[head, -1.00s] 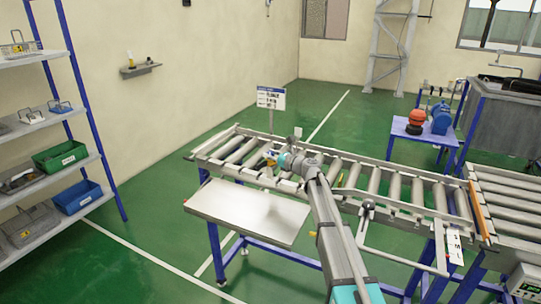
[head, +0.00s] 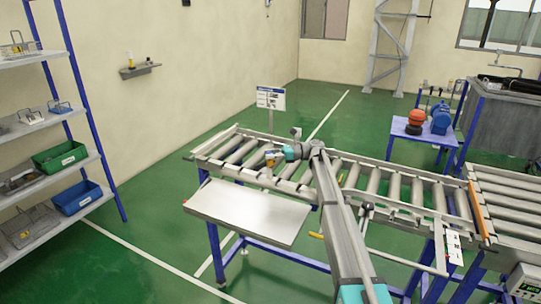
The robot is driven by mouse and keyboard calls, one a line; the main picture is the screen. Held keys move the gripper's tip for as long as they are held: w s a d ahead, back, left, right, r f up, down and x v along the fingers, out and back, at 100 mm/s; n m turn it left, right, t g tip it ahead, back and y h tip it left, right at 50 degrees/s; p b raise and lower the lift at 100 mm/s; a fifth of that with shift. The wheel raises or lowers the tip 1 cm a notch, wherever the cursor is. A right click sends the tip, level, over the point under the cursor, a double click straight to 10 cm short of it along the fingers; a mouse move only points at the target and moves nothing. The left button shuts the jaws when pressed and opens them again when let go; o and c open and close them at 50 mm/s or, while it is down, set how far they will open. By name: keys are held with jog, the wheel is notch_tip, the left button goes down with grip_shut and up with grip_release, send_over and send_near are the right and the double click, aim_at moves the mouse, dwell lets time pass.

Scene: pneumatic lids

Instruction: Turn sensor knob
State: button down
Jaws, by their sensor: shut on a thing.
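My gripper (head: 271,158) is small in the head view, over the near rail of the left roller conveyor (head: 222,138). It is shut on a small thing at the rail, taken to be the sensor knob. The knob itself is too small and too covered by the fingers to make out, so its angle cannot be told. My wrist comes in from the right, above the rollers.
A bare metal shelf (head: 248,212) juts out in front of the conveyor. A sign (head: 270,98) and a small grey post (head: 296,132) stand at the far rail. A bent-bar handle (head: 404,258) is right of my arm.

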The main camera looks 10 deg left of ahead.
jog(key=shift+w+n+g+h, duration=0.1)
jog(key=shift+n+g+h, duration=0.7)
jog(key=shift+n+g, duration=0.95)
jog(key=shift+m+g, duration=0.25)
jog(key=shift+g, duration=0.2)
jog(key=shift+c, duration=1.8)
grip_release()
jog(key=shift+s+m+t, duration=0.2)
jog(key=shift+m+t, duration=0.2)
jog(key=shift+t, duration=0.2)
